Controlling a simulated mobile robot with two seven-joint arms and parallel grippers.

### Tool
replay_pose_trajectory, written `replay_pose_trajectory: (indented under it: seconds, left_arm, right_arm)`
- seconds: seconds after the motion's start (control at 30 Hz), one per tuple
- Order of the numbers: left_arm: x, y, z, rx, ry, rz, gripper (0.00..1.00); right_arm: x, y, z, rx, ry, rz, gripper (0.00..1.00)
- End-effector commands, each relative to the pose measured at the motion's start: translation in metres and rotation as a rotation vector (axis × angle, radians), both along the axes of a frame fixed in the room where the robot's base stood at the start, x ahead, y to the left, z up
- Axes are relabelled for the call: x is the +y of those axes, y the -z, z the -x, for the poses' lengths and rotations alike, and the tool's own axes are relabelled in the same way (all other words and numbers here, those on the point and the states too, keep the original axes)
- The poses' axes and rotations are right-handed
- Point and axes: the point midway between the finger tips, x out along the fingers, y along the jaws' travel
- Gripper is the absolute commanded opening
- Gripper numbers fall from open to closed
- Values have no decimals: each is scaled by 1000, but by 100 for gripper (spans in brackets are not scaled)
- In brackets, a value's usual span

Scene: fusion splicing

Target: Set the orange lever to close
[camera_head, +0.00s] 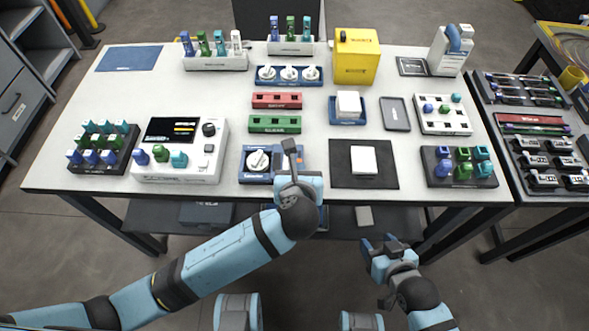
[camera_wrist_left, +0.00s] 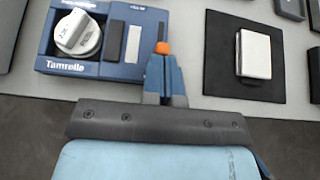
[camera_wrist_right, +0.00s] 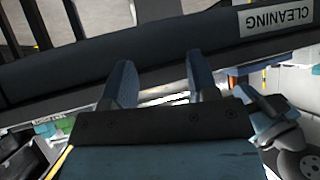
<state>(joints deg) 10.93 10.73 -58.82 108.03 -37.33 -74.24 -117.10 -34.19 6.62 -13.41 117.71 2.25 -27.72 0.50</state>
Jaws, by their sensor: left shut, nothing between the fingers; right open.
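The orange lever tip (camera_wrist_left: 162,48) shows in the left wrist view just beyond my left fingertips, on the right side of the blue Tamrelle device (camera_wrist_left: 60,62). In the head view the device (camera_head: 262,177) stands at the table's front edge, and the lever is hidden behind my gripper. My left gripper (camera_head: 291,160) is shut and empty, with its fingers over the device's right side; the left wrist view also shows the fingers (camera_wrist_left: 166,72). I cannot tell whether they touch the lever. My right gripper (camera_head: 379,245) is open and empty in front of the table, away from the device.
A white dial (camera_wrist_left: 78,34) sits on the device's left part. A black mat (camera_head: 391,177) with a white block (camera_head: 363,160) lies to its right. A white instrument (camera_head: 207,170) stands to its left. Green (camera_head: 275,123) and red (camera_head: 277,100) racks are behind.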

Motion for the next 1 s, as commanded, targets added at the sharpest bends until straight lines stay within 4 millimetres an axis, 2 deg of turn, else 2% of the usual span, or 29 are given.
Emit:
replay_pose_trajectory:
  seconds: [0.4, 0.7, 1.0]
  left_arm:
    - [-1, -1, -1, 0, 0, 0, 0]
    - [-1, -4, -46, 0, 0, 0, 0]
    - [0, 0, -50, 1, 0, 0, 0]
  right_arm:
    - [0, 0, 6, 8, 0, -1, 54]
    - [-5, -16, 10, 0, -13, 25, 54]
    - [-5, -13, 8, -5, -13, 26, 54]
